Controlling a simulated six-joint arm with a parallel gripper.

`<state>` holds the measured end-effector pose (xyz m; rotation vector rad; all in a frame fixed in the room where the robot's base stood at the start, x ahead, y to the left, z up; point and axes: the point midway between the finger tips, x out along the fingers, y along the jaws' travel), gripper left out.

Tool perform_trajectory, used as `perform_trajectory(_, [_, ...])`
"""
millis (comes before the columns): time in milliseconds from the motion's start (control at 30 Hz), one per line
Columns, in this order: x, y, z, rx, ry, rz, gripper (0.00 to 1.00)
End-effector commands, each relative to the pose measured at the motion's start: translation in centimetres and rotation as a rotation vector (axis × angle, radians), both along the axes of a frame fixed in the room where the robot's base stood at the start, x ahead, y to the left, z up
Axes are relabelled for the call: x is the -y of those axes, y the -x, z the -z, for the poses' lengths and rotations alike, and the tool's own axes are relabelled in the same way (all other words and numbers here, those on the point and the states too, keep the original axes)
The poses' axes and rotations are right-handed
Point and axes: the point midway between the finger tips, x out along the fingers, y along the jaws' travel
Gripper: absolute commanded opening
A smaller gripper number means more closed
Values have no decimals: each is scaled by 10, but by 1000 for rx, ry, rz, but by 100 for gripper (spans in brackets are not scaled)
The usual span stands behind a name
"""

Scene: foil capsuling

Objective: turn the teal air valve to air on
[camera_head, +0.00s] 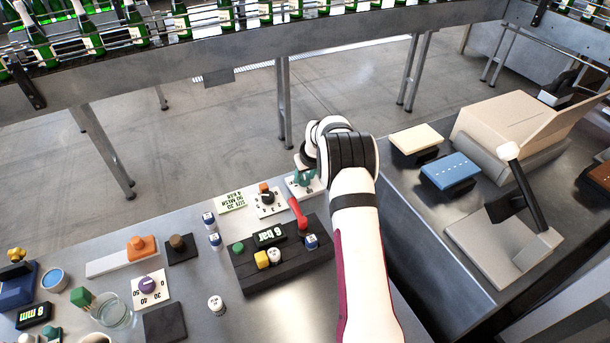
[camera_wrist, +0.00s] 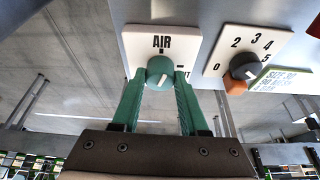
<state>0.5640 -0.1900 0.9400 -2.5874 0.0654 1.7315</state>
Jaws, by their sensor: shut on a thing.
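The teal air valve (camera_wrist: 160,70) is a round knob with a white pointer line on a white plate (camera_wrist: 188,42) lettered AIR. A dark mark sits above the knob and another to its right; lettering at the right is partly hidden. The pointer runs slantwise; which mark it faces I cannot tell. My gripper (camera_wrist: 160,82) has teal fingers, one on each side of the knob, shut on it. In the head view my gripper (camera_head: 304,180) is at the console's far edge, and the knob cannot be told apart from the fingers.
A black dial with an orange part (camera_wrist: 242,68) on a numbered plate stands close right of the valve. In the head view, a black panel (camera_head: 285,278) with a red lever (camera_head: 298,213) and several buttons sits just in front.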

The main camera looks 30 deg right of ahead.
Motion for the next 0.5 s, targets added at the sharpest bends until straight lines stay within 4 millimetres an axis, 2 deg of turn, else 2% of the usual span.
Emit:
perform_trajectory(267, [3, -1, 0, 2, -2, -284, 0])
perform_trajectory(500, [2, 0, 0, 2, 0, -329, 0])
